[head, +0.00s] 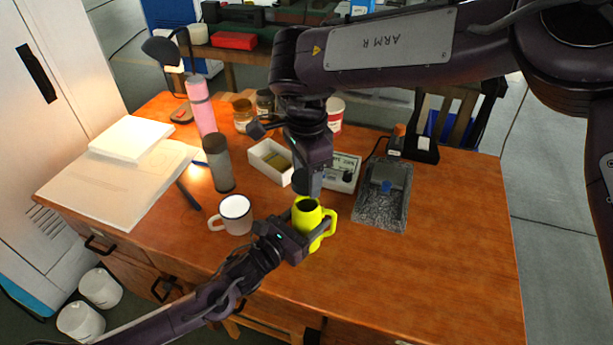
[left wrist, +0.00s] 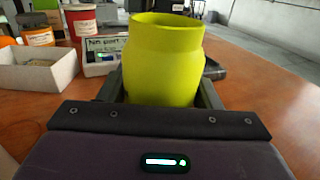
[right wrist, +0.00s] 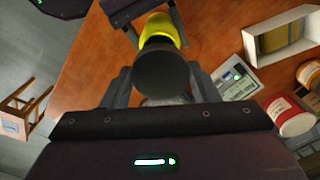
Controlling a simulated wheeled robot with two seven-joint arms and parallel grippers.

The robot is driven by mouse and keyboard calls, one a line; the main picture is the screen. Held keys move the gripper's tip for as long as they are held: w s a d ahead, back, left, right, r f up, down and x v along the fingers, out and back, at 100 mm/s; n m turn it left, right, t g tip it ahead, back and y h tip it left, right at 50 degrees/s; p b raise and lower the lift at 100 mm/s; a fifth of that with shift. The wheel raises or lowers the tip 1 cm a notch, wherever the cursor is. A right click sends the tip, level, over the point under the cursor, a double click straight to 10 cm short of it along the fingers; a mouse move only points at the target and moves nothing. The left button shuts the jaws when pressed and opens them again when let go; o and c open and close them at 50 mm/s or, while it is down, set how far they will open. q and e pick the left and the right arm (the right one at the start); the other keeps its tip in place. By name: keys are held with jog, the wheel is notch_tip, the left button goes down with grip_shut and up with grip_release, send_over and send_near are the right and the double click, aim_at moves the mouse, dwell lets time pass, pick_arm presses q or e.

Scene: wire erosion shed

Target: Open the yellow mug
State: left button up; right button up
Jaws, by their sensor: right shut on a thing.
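The yellow mug (head: 308,222) stands near the front middle of the table, its dark open mouth showing and its handle to the right. My left gripper (head: 302,241) is around its body from the front; in the left wrist view the fingers press both sides of the mug (left wrist: 163,65). My right gripper (head: 309,187) is just above the mug, shut on a dark round lid (head: 300,182). In the right wrist view the lid (right wrist: 162,72) sits between the fingers and hides part of the mug (right wrist: 160,28). The lid looks apart from the rim.
A white mug (head: 235,214) stands left of the yellow one, with a grey bottle (head: 218,163) behind it. A white box (head: 270,160) and a labelled device (head: 343,172) stand behind. A grey tray (head: 383,195) lies to the right. The table's right front is clear.

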pick_arm(q)
jog(key=o, duration=0.5)
jog(key=shift+s+a, duration=0.1)
